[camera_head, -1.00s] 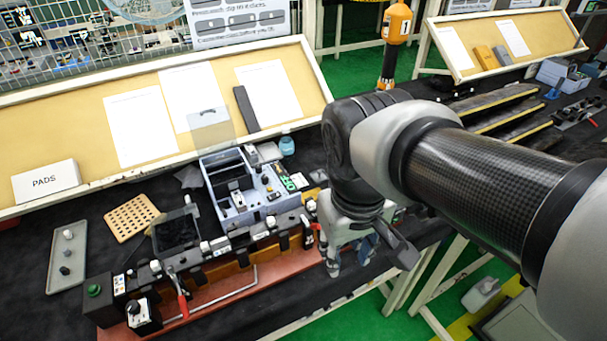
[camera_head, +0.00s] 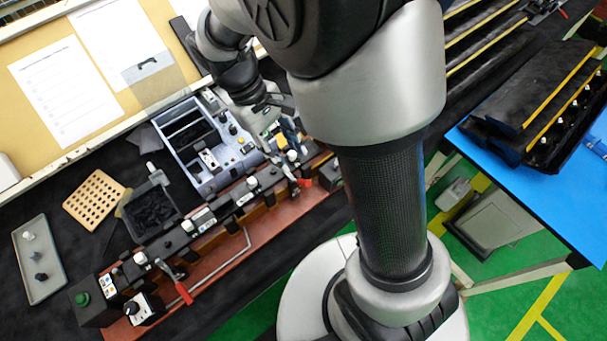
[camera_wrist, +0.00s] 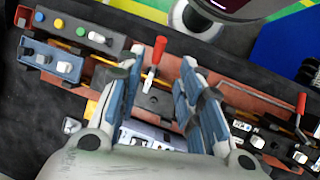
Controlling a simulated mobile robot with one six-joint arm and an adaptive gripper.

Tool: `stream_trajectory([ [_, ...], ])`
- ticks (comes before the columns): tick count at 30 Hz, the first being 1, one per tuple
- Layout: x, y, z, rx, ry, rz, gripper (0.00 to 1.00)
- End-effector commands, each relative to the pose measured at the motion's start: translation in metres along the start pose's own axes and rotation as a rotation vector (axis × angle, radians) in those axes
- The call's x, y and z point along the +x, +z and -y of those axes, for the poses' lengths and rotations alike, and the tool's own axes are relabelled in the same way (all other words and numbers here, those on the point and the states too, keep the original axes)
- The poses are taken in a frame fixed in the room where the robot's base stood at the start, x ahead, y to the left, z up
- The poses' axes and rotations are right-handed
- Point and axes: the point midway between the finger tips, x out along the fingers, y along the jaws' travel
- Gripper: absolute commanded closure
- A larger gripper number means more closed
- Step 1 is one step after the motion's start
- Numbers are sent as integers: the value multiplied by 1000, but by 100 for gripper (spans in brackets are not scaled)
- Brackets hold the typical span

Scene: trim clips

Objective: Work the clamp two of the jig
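The jig (camera_head: 225,270) is a long reddish base with a dark rail across the table. A clamp with a red handle (camera_head: 304,182) sits at its right end. In the wrist view its red handle (camera_wrist: 158,50) points up the picture from a metal bracket. My gripper (camera_head: 284,145) is over that end of the jig. In the wrist view my gripper (camera_wrist: 161,60) is open, its blue-padded fingers on either side of the clamp, with visible gaps. Contact with the handle is not visible. Another red-handled clamp (camera_head: 183,290) is at the jig's left end; I cannot read any clamp number.
A grey-blue bin (camera_head: 190,145) stands behind the jig, beside a black tray (camera_head: 150,207). A perforated tan block (camera_head: 95,199) and a grey tray (camera_head: 40,262) lie left. A button box (camera_wrist: 80,35) adjoins the clamp. A blue table (camera_head: 540,205) stands right.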

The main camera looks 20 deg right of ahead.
Motion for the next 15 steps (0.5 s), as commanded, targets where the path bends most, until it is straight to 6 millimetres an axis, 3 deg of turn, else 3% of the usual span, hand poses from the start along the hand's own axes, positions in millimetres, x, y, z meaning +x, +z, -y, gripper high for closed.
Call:
stream_trajectory([
  [1,14,0,0,0,-1,5,66],
  [9,73,0,0,1,-1,4,66],
  [15,104,0,0,1,-1,1,66],
])
